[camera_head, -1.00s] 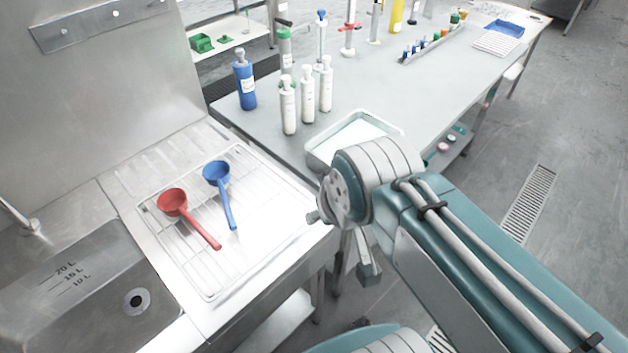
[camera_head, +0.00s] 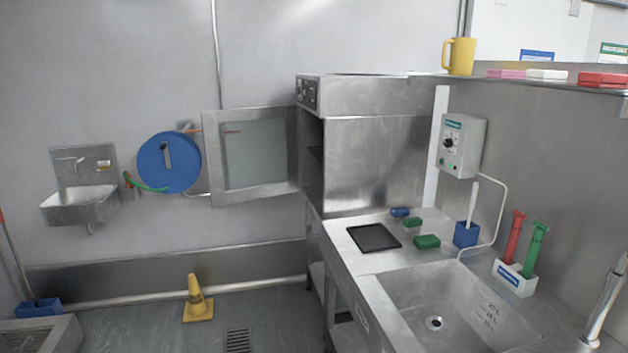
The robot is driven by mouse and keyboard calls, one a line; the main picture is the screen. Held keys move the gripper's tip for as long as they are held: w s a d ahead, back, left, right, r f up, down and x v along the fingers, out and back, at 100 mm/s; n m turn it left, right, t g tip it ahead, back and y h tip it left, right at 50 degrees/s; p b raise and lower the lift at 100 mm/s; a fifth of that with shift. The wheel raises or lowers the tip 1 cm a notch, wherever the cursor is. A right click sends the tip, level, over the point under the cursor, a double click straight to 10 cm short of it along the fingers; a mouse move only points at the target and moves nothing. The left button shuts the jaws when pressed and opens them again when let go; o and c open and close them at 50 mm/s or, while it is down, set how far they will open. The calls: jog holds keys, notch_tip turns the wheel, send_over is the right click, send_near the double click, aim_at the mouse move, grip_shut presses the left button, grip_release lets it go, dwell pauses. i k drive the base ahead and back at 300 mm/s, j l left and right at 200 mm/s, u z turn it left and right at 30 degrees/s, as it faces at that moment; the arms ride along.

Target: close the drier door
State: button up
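The drier (camera_head: 375,160) is a steel cabinet standing on the counter, with a control panel on its upper front edge. Its door (camera_head: 253,155) has a steel frame and a glass pane. The door is swung wide open to the left of the cabinet, in front of the grey wall. Part of the dark cabinet opening (camera_head: 313,163) shows beside the hinge side. My gripper and arm are not in view now.
The counter holds a black mat (camera_head: 374,237), green sponges (camera_head: 427,242), a blue holder (camera_head: 466,234) and a sink (camera_head: 440,305). A yellow cone (camera_head: 197,299) stands on the floor below the door. A blue hose reel (camera_head: 168,162) and a small basin (camera_head: 80,204) hang on the wall.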

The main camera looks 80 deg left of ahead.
aim_at(218, 198)
jog(key=u, duration=2.55)
jog(key=i+j+u, duration=0.35)
jog(key=i, duration=0.15)
jog(key=i+j+u, duration=0.25)
jog(key=i+u, duration=0.5)
jog(key=i, duration=1.75)
jog(key=i+j+z, duration=0.15)
jog(key=i+z, duration=0.2)
jog(key=i, duration=0.25)
jog(key=i+j+z, duration=0.3)
jog(key=i, duration=0.3)
jog(key=i+j+z, duration=0.35)
jog(key=i+j, duration=0.1)
jog(key=i, duration=0.1)
